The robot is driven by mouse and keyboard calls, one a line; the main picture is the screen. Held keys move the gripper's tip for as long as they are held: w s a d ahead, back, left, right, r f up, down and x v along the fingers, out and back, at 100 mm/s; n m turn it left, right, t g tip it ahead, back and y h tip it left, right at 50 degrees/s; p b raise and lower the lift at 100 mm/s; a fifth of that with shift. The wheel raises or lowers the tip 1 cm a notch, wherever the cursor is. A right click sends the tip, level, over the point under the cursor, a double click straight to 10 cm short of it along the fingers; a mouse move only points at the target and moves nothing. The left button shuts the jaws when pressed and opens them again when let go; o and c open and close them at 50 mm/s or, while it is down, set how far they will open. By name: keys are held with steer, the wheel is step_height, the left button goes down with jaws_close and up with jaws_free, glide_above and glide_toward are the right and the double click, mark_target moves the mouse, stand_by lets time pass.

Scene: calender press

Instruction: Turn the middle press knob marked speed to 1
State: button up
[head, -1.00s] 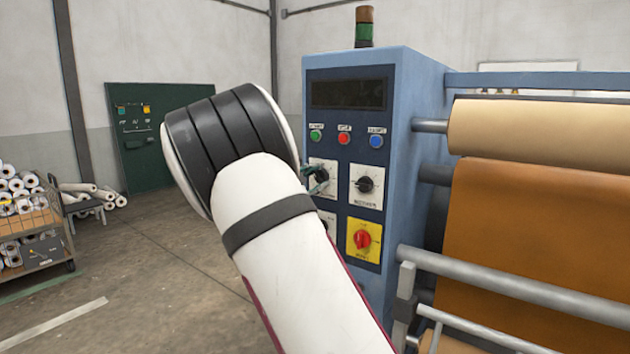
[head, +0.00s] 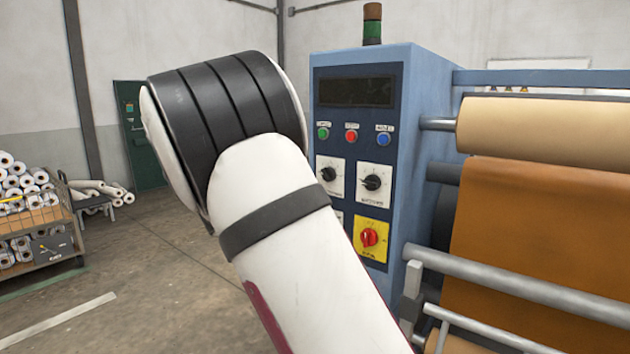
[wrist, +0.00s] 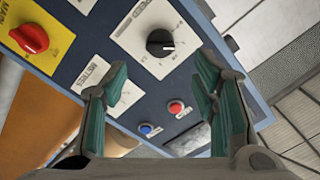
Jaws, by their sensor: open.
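The blue press panel carries a black knob on a white plate at upper left (head: 328,174). It also shows in the wrist view (wrist: 160,42), upside down, with a pale pointer line lying roughly sideways. A lower-left plate (wrist: 90,4) is mostly hidden. My gripper (wrist: 162,78) is open and empty, apart from the first knob; the head view hides it behind my arm.
A red main knob (head: 369,237) on yellow is at lower right. Green (head: 323,133), red (head: 351,136) and blue (head: 383,139) buttons sit above the knobs, under a dark display (head: 356,92). Rollers (head: 560,125) stand right; a roll cart (head: 40,235) stands left.

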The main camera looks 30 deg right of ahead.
steer(key=shift+v, duration=1.9)
steer(key=shift+w, duration=0.1)
